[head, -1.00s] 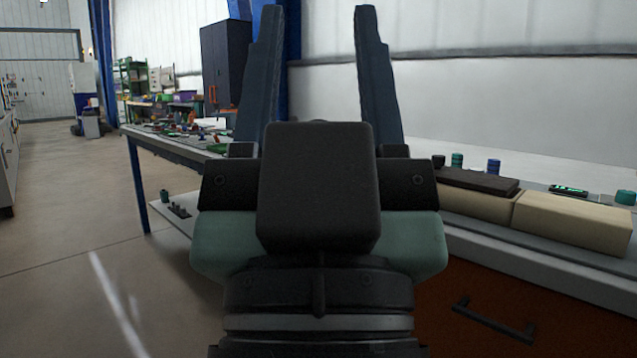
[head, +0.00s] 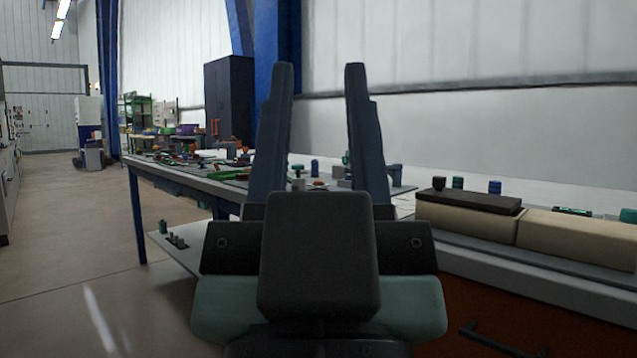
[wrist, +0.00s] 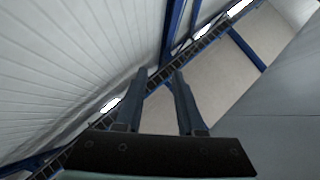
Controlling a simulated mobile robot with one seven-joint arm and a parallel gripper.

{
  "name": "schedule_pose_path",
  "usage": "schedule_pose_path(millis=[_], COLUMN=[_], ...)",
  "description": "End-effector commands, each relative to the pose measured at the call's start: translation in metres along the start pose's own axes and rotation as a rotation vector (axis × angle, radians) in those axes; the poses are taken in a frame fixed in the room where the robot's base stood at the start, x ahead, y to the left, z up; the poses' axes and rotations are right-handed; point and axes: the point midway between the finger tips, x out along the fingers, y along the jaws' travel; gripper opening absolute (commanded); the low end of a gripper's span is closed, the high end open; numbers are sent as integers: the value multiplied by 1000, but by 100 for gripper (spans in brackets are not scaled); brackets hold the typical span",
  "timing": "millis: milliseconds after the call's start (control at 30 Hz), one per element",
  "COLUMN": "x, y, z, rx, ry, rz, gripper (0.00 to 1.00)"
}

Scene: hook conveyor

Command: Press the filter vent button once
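My gripper (head: 318,68) stands upright in the middle of the head view, its two long blue-grey fingers spread apart with nothing between them. In the wrist view my gripper (wrist: 162,72) also shows open, against the wall and ceiling beams. I cannot make out which thing is the filter vent button. Several small knobs or buttons stand at the right, among them a black one (head: 438,183), a teal one (head: 458,182) and a blue one (head: 495,187). They are too small to tell apart by label. My gripper is well left of them and touches nothing.
A long workbench (head: 140,163) with many small parts stands beyond my gripper. A counter with beige blocks (head: 575,233), a dark pad (head: 470,201) and an orange-brown drawer front (head: 480,310) is at the right. The floor (head: 60,230) at the left is clear.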

Motion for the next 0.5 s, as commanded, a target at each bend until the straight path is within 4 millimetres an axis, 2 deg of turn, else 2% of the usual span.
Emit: schedule_pose_path(millis=[33,167,200,500], x=[0,0,0,0], y=[0,0,0,0], z=[0,0,0,0], rx=[0,0,0,0], ry=[0,0,0,0], rz=[0,0,0,0], gripper=[27,3,0,0])
